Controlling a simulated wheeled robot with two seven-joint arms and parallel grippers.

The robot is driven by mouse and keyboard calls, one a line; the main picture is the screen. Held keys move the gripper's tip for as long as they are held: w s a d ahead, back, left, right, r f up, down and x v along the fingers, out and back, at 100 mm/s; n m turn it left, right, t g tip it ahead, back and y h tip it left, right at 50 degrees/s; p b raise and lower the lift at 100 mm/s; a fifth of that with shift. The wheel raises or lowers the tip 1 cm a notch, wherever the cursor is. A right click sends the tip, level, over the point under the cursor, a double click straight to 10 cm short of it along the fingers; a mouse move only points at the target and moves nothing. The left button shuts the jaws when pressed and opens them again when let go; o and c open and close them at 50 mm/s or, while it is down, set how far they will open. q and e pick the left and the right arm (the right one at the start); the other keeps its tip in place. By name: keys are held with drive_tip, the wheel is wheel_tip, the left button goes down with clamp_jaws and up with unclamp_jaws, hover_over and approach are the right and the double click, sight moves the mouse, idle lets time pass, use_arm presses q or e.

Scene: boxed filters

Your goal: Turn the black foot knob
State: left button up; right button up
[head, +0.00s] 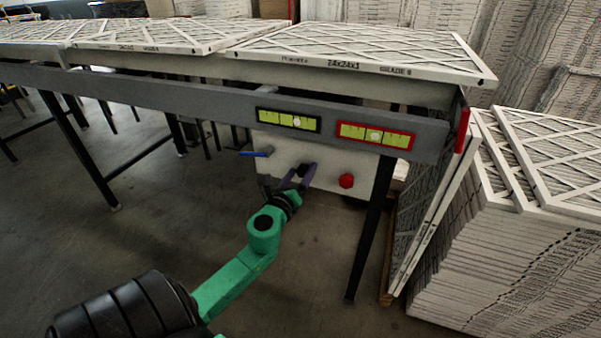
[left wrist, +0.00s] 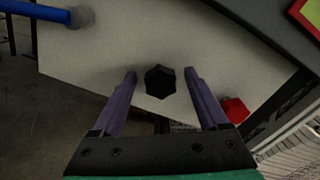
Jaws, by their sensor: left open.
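The black foot knob (left wrist: 160,81) is a dark faceted knob on a pale panel (left wrist: 110,60) under the table. In the left wrist view it sits between the two purple fingers of my left gripper (left wrist: 160,78), with a gap on each side. The gripper is open and empty. In the head view my left gripper (head: 297,177) is in front of the panel, and the knob (head: 304,169) is mostly hidden by the fingers. I cannot tell how far the fingertips are from the panel. My right gripper is not in view.
A red knob (head: 346,181) is right of the gripper on the panel. A blue lever (head: 256,153) is to its left. Two gauges, black-framed (head: 288,121) and red-framed (head: 374,135), are on the rail above. A black table leg (head: 371,230) and stacked filters (head: 520,250) stand at the right.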

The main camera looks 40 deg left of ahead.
use_arm(q)
clamp_jaws()
